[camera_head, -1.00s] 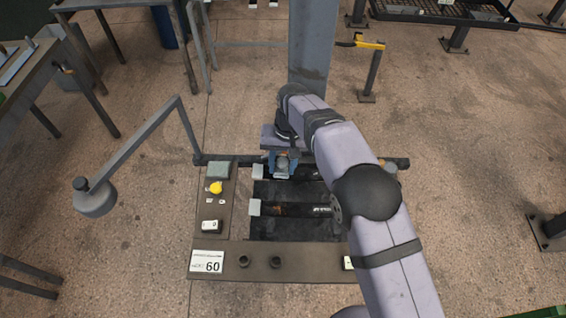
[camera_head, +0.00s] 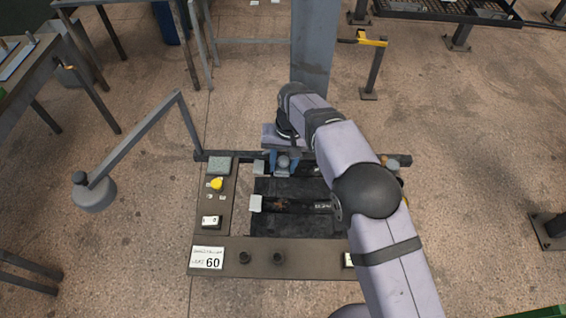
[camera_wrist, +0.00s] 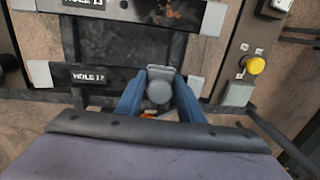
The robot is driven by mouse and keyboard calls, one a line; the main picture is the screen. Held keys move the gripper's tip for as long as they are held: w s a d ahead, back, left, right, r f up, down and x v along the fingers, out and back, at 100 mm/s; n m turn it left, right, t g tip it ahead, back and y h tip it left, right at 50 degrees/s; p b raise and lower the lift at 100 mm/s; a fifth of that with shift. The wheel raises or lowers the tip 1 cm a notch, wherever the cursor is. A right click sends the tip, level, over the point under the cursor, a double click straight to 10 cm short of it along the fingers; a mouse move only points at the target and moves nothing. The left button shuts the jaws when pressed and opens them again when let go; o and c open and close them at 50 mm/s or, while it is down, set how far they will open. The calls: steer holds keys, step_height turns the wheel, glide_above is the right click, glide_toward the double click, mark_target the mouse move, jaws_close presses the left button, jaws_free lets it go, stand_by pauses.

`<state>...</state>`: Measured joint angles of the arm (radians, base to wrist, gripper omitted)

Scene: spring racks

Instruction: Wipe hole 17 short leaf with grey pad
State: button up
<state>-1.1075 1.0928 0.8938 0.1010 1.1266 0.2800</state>
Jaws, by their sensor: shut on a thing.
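My gripper (camera_wrist: 160,88) is shut on a grey piece with a round knob and a squarish plate, seemingly the grey pad (camera_wrist: 159,92). The blue fingers stand on either side of it. In the head view, my gripper (camera_head: 284,166) is at the far side of the rack. A dark bar (camera_wrist: 115,76) labelled HOLE 1-something, last digit unclear, runs behind the pad between pale end blocks. The pad overlaps this bar; whether it touches it cannot be told. An orange patch shows just below the knob in the wrist view. The short leaf cannot be told apart.
A nearer dark bar (camera_head: 290,205) has a pale end block (camera_head: 255,203). The left panel carries a yellow knob (camera_head: 216,184) and a grey-green square block (camera_head: 219,166). A lamp-like bent arm (camera_head: 95,191) stands left. A grey post (camera_head: 312,55) rises behind my gripper.

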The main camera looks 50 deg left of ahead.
steer(key=shift+a+f+b, duration=0.1)
steer(key=shift+f+b, duration=0.4)
steer(key=shift+f, duration=0.45)
steer(key=shift+r, duration=0.15)
steer(key=shift+s, duration=0.1)
steer(key=shift+s+d, duration=1.4)
steer(key=shift+d, duration=0.05)
steer(key=shift+w+d+r+p, duration=0.1)
steer(key=shift+w+r+p, duration=0.05)
steer(key=shift+r+p, duration=1.1)
steer(key=shift+w+d+r+p, duration=0.1)
steer(key=shift+r+p, duration=0.7)
steer(key=shift+r, duration=0.8)
step_height(320, 180, up, 3)
steer(key=shift+w+d+f+p, duration=0.1)
steer(key=shift+p, duration=0.9)
